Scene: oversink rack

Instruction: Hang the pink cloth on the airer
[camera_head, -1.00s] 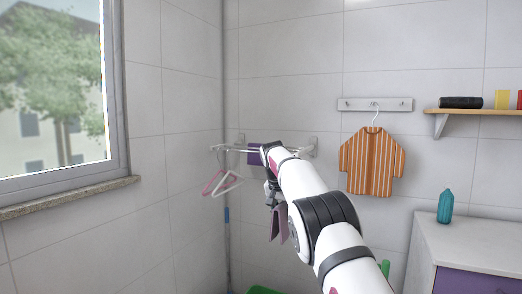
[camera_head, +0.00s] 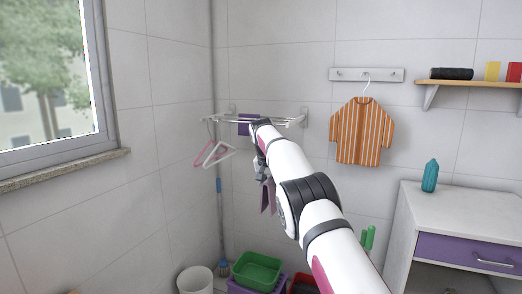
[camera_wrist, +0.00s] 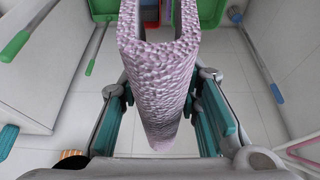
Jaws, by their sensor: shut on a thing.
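The pink cloth (camera_head: 267,197) looks mauve in the head view and hangs below my gripper (camera_head: 261,172), partly hidden by my arm. In the wrist view the cloth (camera_wrist: 160,75) is pale pink-lilac, bumpy and folded into a U. My gripper (camera_wrist: 160,103) is shut on it, with a finger on each side. The white airer (camera_head: 288,122) is fixed to the back wall near the corner. My gripper and the cloth appear below the airer's rails, apart from them. My arm covers part of the airer.
A purple cloth (camera_head: 245,125) hangs on the airer. A white hanger (camera_head: 218,156) and a pink hanger (camera_head: 201,153) hang at its left end. A green basin (camera_head: 257,270), a white bucket (camera_head: 195,281) and a broom (camera_head: 221,230) stand below. A white cabinet (camera_head: 457,211) is at right.

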